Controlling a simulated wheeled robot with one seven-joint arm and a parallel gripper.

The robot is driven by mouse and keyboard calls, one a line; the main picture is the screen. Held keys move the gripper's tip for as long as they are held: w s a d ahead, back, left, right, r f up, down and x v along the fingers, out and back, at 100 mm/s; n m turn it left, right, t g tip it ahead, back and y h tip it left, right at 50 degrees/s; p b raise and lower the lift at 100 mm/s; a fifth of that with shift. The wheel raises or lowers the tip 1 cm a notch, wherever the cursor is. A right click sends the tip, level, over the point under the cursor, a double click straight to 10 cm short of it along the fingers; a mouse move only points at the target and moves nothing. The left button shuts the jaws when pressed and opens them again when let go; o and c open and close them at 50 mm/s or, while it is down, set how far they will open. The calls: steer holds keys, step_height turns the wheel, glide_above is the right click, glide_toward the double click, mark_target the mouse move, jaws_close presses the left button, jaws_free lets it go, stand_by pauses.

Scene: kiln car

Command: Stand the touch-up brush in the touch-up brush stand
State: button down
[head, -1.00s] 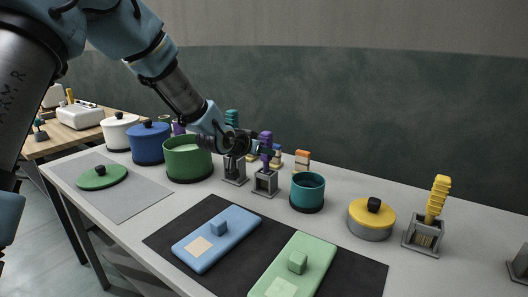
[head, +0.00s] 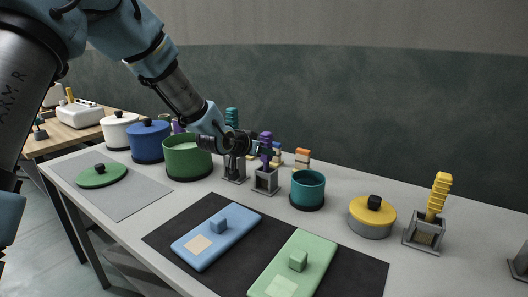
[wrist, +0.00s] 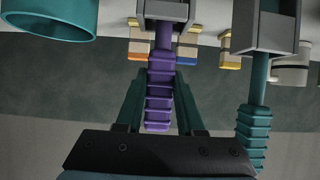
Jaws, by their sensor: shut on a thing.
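The touch-up brush, with a ribbed purple handle (head: 266,138), stands upright at the grey touch-up brush stand (head: 266,181). My gripper (head: 261,149) is shut on its handle from the left. In the wrist view, the purple handle (wrist: 159,98) lies between the two teal fingers of my gripper (wrist: 159,88). The purple shaft runs to the grey stand (wrist: 178,11) at the top of the picture and appears to enter its frame. The brush's lower end is hidden, so I cannot tell whether it rests on the stand's bottom.
A teal brush (head: 232,116) in its own stand (head: 233,172) is close on the left. A teal pot (head: 308,191) is close on the right, and a green pot (head: 187,160) stands further left. Orange-and-white blocks (head: 302,157) lie behind. A yellow brush (head: 438,194) stands at the right.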

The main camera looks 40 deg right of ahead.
steer(key=shift+f, duration=0.15)
steer(key=shift+c, duration=2.2)
jaws_free()
steer(key=shift+a, duration=0.1)
steer(key=p+v, duration=0.2)
steer(key=v, duration=0.6)
steer(key=v, duration=1)
steer(key=shift+a, duration=0.3)
